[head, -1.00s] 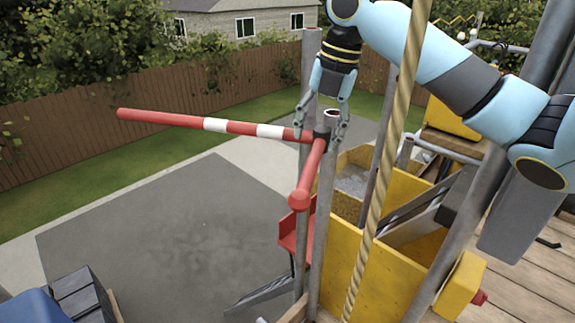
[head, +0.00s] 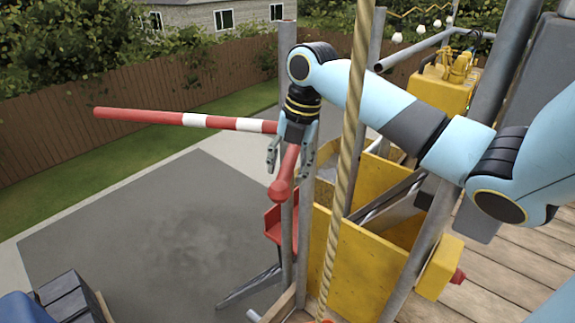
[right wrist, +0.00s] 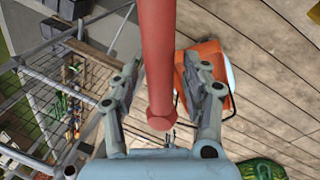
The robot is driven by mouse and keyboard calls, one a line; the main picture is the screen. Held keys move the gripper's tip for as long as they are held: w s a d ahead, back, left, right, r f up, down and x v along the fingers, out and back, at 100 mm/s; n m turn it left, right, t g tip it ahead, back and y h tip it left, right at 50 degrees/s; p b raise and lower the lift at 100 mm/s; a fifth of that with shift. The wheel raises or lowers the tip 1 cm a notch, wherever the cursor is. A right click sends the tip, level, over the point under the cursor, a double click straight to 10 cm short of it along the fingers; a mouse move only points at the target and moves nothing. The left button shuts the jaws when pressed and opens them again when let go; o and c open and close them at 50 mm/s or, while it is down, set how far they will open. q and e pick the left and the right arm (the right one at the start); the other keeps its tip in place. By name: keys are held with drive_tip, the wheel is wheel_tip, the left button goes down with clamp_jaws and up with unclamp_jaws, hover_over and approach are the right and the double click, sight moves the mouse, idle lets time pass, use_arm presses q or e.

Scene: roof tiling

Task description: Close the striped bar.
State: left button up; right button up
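The striped bar (head: 195,121) is red with white bands. Its long arm sticks out level to the left from a grey post, over the paved ground. A short red arm with a knobbed end (head: 281,190) points toward me from the post. My right gripper (head: 289,170) hangs over this short arm, fingers pointing down on either side of it. In the right wrist view the red arm (right wrist: 161,60) lies between the spread fingers, with gaps on both sides. The gripper hides the joint at the post. My left gripper is not in view.
Yellow bins (head: 352,265) stand right of the post. A rope (head: 345,150) hangs in front of my right arm. Grey scaffold poles (head: 287,75) rise close by. Wooden deck boards (head: 490,295) lie at right; an orange object (right wrist: 205,75) rests there.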

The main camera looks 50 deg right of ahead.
clamp_jaws()
drive_tip(key=shift+s, duration=0.1)
